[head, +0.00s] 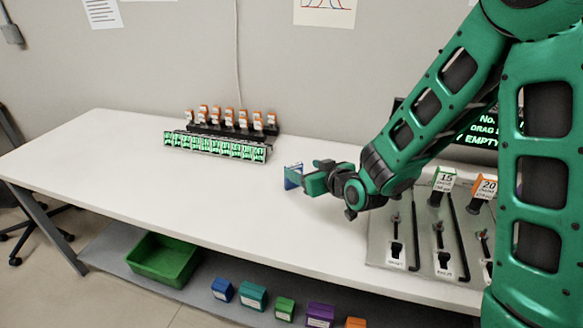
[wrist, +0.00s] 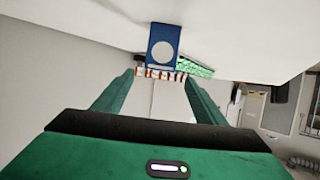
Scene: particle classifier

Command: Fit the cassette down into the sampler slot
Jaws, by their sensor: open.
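A small blue plate with a round grey centre, which looks like the cassette (head: 292,177), stands on edge over the white table at the tip of my gripper (head: 306,180). In the wrist view the cassette (wrist: 153,46) lies ahead of and between the two green fingers of my gripper (wrist: 160,72). The fingers are open. A gap shows on the cassette's left, and the right finger looks close to its right edge. I cannot tell whether either touches it, or whether it rests on the table. I cannot make out the sampler slot in either view.
A row of green-lit units (head: 215,147) stands at the back of the white table (head: 100,165), with orange-topped pieces (head: 229,116) behind it. A grey panel (head: 413,222) with labelled handles stands at right, partly behind my arm. A green bin (head: 165,262) and coloured boxes sit below. The table's left is clear.

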